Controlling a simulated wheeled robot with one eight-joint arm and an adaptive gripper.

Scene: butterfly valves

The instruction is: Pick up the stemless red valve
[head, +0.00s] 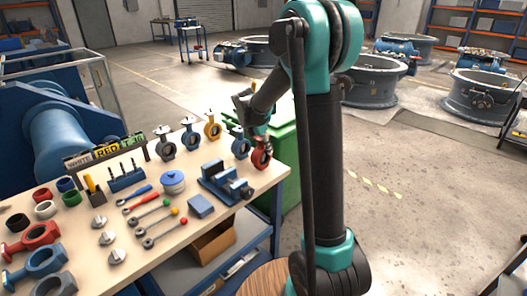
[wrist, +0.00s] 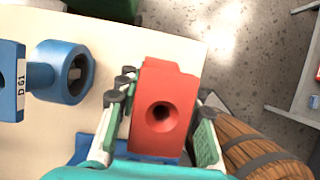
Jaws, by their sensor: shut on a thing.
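A red valve (head: 261,156) stands upright at the right end of the workbench. In the wrist view the red valve (wrist: 163,108) shows its top, with a dark round hole and no stem in it. My gripper (head: 262,141) is above it in the head view, reaching down. In the wrist view my gripper (wrist: 160,115) has a finger on each side of the valve and is shut on it. Whether the valve touches the bench is hard to tell. Another red valve body (head: 32,239) lies flat at the bench's left front.
A blue valve (head: 240,146) stands just left of the held valve; its labelled top also shows in the wrist view (wrist: 62,72). Yellow, blue and grey valves stand further left. A blue vise (head: 226,184) sits in front. A green bin (head: 283,150) is behind the bench's right edge.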

